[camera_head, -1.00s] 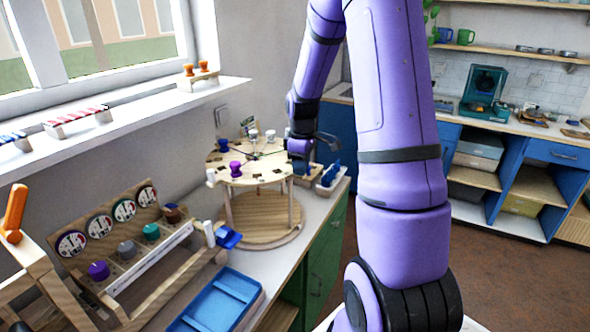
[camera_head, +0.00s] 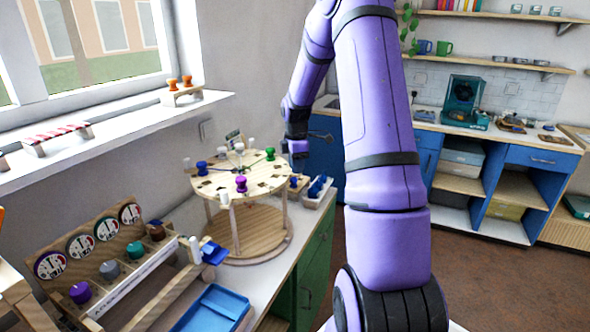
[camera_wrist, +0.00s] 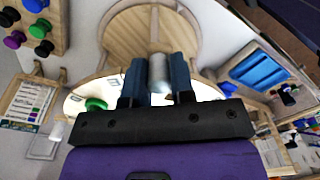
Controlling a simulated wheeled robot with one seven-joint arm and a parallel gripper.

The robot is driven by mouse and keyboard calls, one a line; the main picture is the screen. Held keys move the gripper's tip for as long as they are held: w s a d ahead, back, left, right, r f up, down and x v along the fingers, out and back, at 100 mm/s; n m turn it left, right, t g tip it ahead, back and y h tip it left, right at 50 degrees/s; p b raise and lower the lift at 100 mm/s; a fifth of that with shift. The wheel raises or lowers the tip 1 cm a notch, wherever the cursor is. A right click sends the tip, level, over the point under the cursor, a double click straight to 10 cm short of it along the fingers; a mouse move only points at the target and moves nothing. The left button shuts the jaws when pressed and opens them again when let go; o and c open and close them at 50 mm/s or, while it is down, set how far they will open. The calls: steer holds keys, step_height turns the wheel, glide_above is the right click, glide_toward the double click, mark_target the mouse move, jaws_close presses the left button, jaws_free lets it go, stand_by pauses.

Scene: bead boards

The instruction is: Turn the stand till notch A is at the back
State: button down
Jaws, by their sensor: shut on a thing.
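The round wooden stand (camera_head: 222,188) is on the counter, its top disc on posts above a larger base disc. Knobs stand on the top: blue (camera_head: 202,168), purple (camera_head: 241,183) and green (camera_head: 270,153), with several white pegs around the middle. Dark notches mark the disc, but their letters are too small to read, so I cannot tell which is notch A. My gripper (camera_wrist: 158,82) is shut on a pale grey peg (camera_wrist: 160,70) at the stand. In the head view my wrist is at the stand's right back side, and the fingertips are hard to see.
A wooden rack with dials (camera_head: 105,240) and a blue tray (camera_head: 215,308) are in front and left. A small bin with blue pieces (camera_head: 318,190) stands right of the stand. The wall and window sill close off the left.

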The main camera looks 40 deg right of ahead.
steer(key=w+d+n, duration=0.4)
steer(key=w, duration=0.2)
steer(key=shift+d+n, duration=0.2)
steer(key=shift+n, duration=0.2)
stand_by(0.3)
steer(key=c, duration=1)
jaws_free()
step_height(320, 180, up, 11)
steer(key=shift+w+f, duration=0.1)
steer(key=shift+w, duration=0.05)
